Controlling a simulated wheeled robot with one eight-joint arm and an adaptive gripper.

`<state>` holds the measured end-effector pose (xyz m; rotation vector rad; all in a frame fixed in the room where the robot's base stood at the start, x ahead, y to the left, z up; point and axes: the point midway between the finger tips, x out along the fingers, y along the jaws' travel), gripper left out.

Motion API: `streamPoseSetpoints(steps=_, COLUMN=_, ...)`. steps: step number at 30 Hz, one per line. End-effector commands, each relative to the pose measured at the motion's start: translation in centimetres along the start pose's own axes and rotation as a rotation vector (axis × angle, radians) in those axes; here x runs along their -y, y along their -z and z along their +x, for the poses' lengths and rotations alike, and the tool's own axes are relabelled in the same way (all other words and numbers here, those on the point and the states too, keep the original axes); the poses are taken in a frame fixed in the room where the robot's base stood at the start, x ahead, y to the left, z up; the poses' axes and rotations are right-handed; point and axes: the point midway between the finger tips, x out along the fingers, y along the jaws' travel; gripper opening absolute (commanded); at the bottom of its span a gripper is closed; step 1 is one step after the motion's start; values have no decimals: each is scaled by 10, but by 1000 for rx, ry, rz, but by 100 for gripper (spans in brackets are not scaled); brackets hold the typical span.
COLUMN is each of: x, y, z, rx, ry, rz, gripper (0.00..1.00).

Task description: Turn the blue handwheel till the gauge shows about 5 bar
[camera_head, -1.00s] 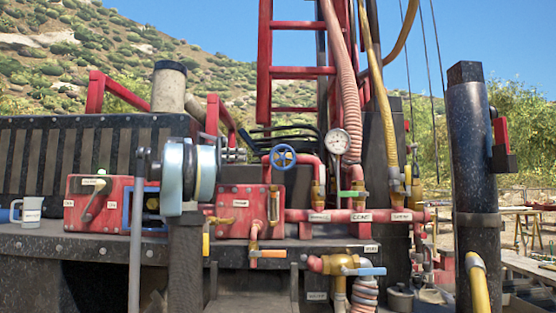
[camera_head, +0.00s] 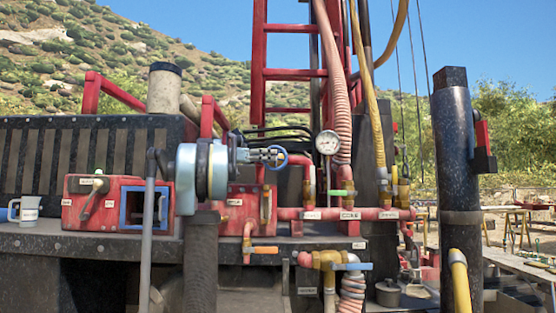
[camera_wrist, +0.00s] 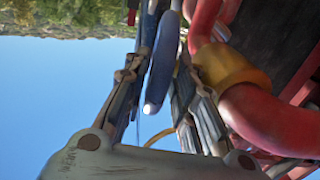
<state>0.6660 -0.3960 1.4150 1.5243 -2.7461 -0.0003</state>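The blue handwheel (camera_head: 281,152) sits on the red pipework, partly hidden by my gripper (camera_head: 266,156) in the head view. In the wrist view, its blue rim (camera_wrist: 166,52) shows edge-on between the two fingers of my gripper (camera_wrist: 158,84). The fingers are apart, one on each side of the rim, with a gap visible on the left. I cannot tell whether the right finger touches it. The round white gauge (camera_head: 327,142) stands right of the wheel; its needle is too small to read.
Red pipes (camera_head: 350,214) run right of the wheel with a green-handled valve (camera_head: 341,193). An orange lever (camera_head: 262,249) sits below. A red box with a lever (camera_head: 105,203) and a grey mug (camera_head: 29,208) are at left. A dark post (camera_head: 459,150) stands at right.

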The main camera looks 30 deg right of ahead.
Motion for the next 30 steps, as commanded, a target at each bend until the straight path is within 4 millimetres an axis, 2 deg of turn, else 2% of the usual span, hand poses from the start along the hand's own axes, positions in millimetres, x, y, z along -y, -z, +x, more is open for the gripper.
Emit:
streamPoseSetpoints(steps=6, x=5, y=0, z=10, rx=0, ry=6, rz=0, gripper=25)
streamPoseSetpoints(steps=16, x=5, y=0, z=11, rx=0, ry=8, rz=0, gripper=25)
streamPoseSetpoints(steps=20, x=5, y=0, z=11, rx=0, ry=8, rz=0, gripper=0)
streamPoseSetpoints(steps=30, x=6, y=1, z=12, rx=19, ry=9, rz=-1, gripper=0)
